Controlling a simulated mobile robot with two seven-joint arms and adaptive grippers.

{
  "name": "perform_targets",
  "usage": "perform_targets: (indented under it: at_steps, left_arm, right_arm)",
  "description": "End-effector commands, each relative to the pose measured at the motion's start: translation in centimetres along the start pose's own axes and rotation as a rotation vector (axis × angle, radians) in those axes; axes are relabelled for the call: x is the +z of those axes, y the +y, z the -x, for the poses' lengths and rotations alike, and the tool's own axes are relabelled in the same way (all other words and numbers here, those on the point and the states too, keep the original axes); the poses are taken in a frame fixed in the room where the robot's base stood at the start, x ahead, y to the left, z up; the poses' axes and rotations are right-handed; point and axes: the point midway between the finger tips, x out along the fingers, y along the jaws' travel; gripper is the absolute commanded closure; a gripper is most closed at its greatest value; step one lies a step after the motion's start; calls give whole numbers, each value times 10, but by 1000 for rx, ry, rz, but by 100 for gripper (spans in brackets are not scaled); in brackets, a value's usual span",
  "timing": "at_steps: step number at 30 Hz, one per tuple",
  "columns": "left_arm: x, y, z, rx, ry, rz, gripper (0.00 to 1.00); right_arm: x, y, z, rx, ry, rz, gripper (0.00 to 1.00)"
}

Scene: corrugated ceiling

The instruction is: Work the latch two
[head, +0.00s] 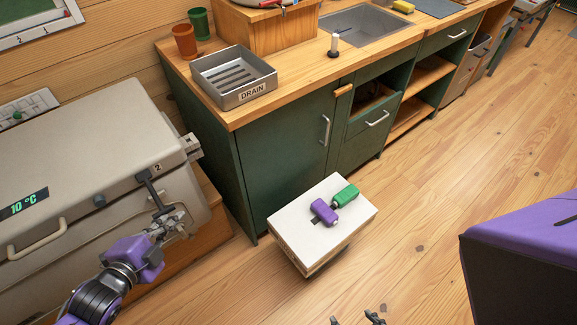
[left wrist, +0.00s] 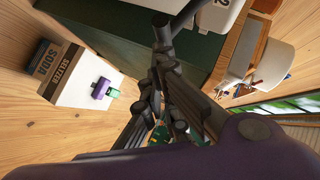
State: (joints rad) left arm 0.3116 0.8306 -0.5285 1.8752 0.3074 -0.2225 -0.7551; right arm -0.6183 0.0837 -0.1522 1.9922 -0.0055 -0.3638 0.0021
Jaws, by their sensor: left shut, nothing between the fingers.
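Latch two is a dark lever (head: 150,187) on the front right of a grey chest (head: 85,165), just under a small "2" mark. It hangs down from its mount. My left gripper (head: 174,221) is at its lower end, shut with nothing held. In the left wrist view the shut fingers (left wrist: 163,85) sit close below a dark bar (left wrist: 184,16), seemingly the latch. I cannot tell whether they touch. My right gripper (head: 354,319) shows only two separated fingertips at the bottom edge of the head view, with floor between them.
A box (head: 335,243) with a purple and a green item on top stands on the floor right of the chest. Green cabinets (head: 285,150) with a wooden counter stand behind. A purple-topped dark object (head: 520,255) is at right. The floor between is clear.

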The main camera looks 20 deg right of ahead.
Motion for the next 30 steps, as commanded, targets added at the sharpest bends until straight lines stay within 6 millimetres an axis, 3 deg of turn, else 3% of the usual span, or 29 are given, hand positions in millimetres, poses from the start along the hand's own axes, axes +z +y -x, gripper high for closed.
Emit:
perform_targets:
  at_steps: [1, 12, 21, 30]
  left_arm:
    - [7, 16, -6, -23, -3, -20, 100]
    - [40, 47, -40, -274, -3, -270, 100]
    - [65, 51, -64, -450, -3, -449, 100]
    - [78, 48, -78, -503, 0, -505, 100]
  right_arm:
    - [9, -2, -6, -3, -11, 3, 38]
    - [61, -10, -48, -12, -67, 14, 38]
    - [95, -18, -78, -24, -104, 15, 38]
    - [102, -20, -92, -26, -103, 6, 38]
